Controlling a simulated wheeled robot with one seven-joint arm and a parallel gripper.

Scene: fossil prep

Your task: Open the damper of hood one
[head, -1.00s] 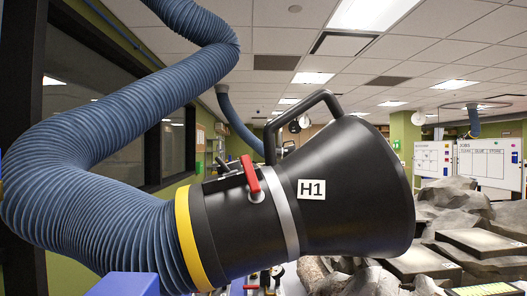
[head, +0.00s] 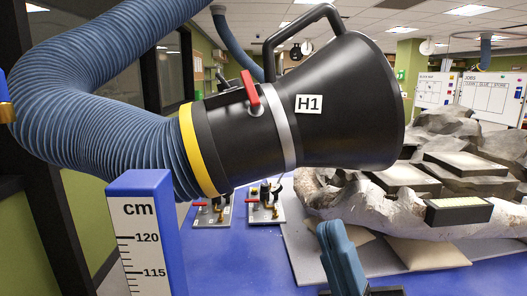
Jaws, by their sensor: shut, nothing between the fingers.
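Hood one (head: 345,120) is a black cone with an H1 label, a top handle and a yellow ring, hung on a ribbed blue hose (head: 95,130). Its red damper lever (head: 249,90) sits on the upper side of the neck, between the yellow ring and the grey band. The lever points up, roughly crosswise to the neck. My gripper (head: 331,227) shows at the bottom centre as teal fingers close together, shut and empty. It is below the hood, well apart from the lever. Its lower part is cut off by the frame edge.
A blue table (head: 240,262) lies below the hood. Small valve fittings on plates (head: 265,210) stand at its back. A large pale fossil (head: 395,210) and grey rocks with flat dark boxes (head: 458,209) fill the right. Open air lies between my gripper and the hood.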

